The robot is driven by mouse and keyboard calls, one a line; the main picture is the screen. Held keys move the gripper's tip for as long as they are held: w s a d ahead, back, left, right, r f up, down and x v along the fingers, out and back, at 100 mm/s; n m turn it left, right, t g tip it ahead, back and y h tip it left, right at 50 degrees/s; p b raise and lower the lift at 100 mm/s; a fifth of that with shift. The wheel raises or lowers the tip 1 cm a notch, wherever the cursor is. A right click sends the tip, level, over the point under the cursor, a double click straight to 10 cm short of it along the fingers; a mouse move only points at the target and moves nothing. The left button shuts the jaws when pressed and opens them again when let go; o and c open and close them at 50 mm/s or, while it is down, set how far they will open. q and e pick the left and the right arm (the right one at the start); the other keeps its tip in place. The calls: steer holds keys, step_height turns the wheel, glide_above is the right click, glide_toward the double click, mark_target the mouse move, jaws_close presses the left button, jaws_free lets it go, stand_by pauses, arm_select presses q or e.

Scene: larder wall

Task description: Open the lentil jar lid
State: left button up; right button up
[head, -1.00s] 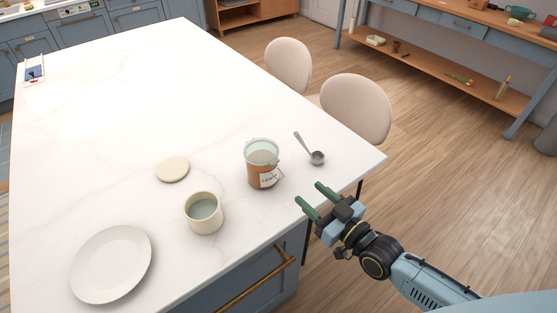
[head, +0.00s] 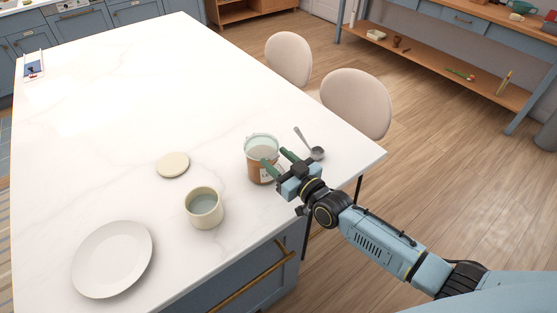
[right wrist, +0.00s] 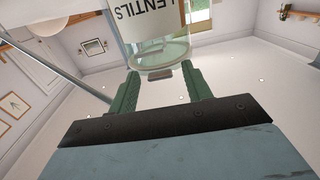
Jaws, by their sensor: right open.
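The lentil jar (head: 254,172) stands upright near the table's front right, glass with brown contents and a white label. Its clear glass lid (head: 261,142) appears closed on top. In the right wrist view the jar shows upside down with the label (right wrist: 160,18), the glass lid (right wrist: 165,52) and a small dark clip or tab (right wrist: 159,74) at its rim. My right gripper (head: 275,157) is open, its green fingers at the jar's right front near the lid. In the right wrist view its fingertips (right wrist: 160,77) lie either side of the tab; contact cannot be told. My left gripper is out of view.
A metal scoop (head: 317,152) lies right of the jar, close to my right gripper. A cream cup (head: 204,213), a round cream disc (head: 173,164) and a white plate (head: 112,260) are to the left.

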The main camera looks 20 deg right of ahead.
jaws_close()
stand_by(0.3)
steer(key=shift+r, duration=0.15)
